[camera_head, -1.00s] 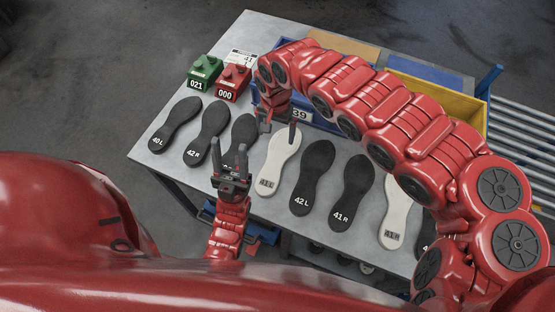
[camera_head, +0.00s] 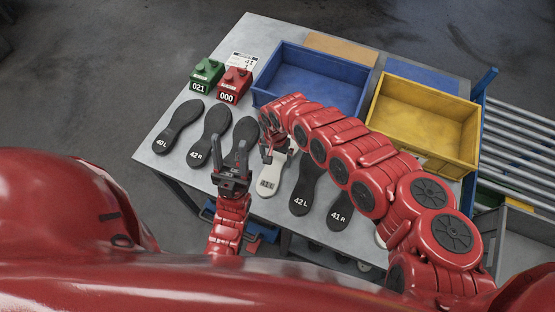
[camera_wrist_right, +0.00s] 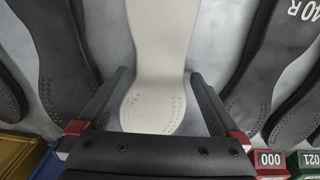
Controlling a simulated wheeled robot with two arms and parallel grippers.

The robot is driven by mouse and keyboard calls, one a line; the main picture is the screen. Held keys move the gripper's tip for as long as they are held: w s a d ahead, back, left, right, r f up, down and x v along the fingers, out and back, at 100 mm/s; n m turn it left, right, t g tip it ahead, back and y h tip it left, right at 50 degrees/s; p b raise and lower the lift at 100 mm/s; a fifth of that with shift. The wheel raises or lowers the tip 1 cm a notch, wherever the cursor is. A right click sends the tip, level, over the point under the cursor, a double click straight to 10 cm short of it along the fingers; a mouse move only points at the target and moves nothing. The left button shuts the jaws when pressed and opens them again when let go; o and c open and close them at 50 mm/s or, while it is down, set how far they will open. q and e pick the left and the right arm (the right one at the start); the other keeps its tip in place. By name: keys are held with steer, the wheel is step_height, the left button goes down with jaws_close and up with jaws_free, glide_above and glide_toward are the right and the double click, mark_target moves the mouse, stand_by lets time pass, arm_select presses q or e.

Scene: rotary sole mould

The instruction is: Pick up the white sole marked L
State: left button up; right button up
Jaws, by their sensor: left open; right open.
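A white sole (camera_head: 269,183) lies among black soles on the grey table. Its dark label is too small to read, and my right arm hides its upper part. My right gripper (camera_head: 279,153) is open over it. In the right wrist view the white sole (camera_wrist_right: 157,60) runs between the two spread fingers of this gripper (camera_wrist_right: 157,95), and no grip shows. A second white sole (camera_head: 380,238) is almost fully hidden behind my right arm. My left gripper (camera_head: 229,162) is open and empty near the table's front edge, left of the white sole.
Black soles 40 L (camera_head: 178,127), 42 R (camera_head: 208,137), 42 L (camera_head: 305,185) and 41 R (camera_head: 341,212) lie in the row. A green block (camera_head: 206,75) and a red block (camera_head: 234,85) stand behind. A blue bin (camera_head: 312,80) and a yellow bin (camera_head: 424,120) stand at the back.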

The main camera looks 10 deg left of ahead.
steer(key=shift+f, duration=0.3)
steer(key=shift+c, duration=0.2)
steer(key=c, duration=1.2)
steer(key=shift+c, duration=0.2)
steer(key=shift+w+r, duration=0.1)
steer(key=shift+r, duration=0.05)
